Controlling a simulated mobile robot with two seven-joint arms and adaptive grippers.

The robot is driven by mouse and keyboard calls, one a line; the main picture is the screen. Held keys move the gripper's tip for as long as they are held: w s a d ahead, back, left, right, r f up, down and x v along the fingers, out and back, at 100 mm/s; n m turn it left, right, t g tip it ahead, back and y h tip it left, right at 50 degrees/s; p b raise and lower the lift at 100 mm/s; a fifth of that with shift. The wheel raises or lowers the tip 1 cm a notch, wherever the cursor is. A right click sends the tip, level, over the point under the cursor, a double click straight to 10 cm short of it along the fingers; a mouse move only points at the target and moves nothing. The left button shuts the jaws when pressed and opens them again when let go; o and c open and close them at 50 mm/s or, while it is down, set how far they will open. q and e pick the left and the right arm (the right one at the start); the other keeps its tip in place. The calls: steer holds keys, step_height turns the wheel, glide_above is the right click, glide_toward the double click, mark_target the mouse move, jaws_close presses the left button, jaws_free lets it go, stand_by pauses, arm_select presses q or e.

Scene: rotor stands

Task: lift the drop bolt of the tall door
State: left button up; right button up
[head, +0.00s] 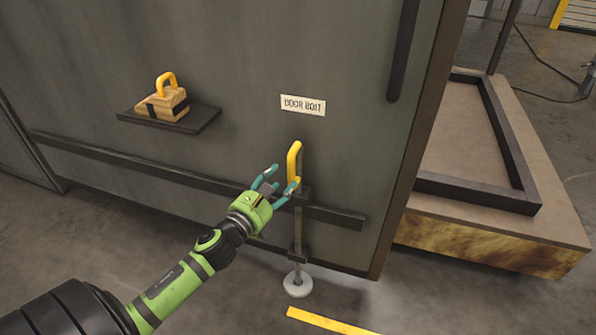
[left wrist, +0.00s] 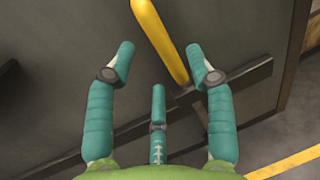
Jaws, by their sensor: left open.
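The tall grey door (head: 230,60) fills the middle of the head view. Its drop bolt has a yellow handle (head: 294,163) above a thin upright rod (head: 298,230). The rod's lower end meets a round pale floor socket (head: 298,284). My left gripper (head: 278,180) is open, with teal fingers just left of and beside the yellow handle. In the left wrist view, the handle (left wrist: 160,40) runs slantwise between the tips of the open fingers (left wrist: 160,70). I cannot tell whether any finger touches it. My right gripper is not in view.
A "DOOR BOLT" label (head: 303,105) is above the handle. A dark horizontal bar (head: 150,175) crosses the door. A small shelf (head: 205,117) holds a wooden block with a yellow handle (head: 166,100). A low framed platform (head: 480,225) stands at right; a yellow floor stripe (head: 325,322) lies in front.

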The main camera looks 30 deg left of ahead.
mark_target(289, 171)
arm_select(q)
steer(key=shift+w+a, duration=0.1)
steer(key=shift+w, duration=2.65)
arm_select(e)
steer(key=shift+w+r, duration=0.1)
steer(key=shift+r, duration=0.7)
arm_select(q)
jaws_close()
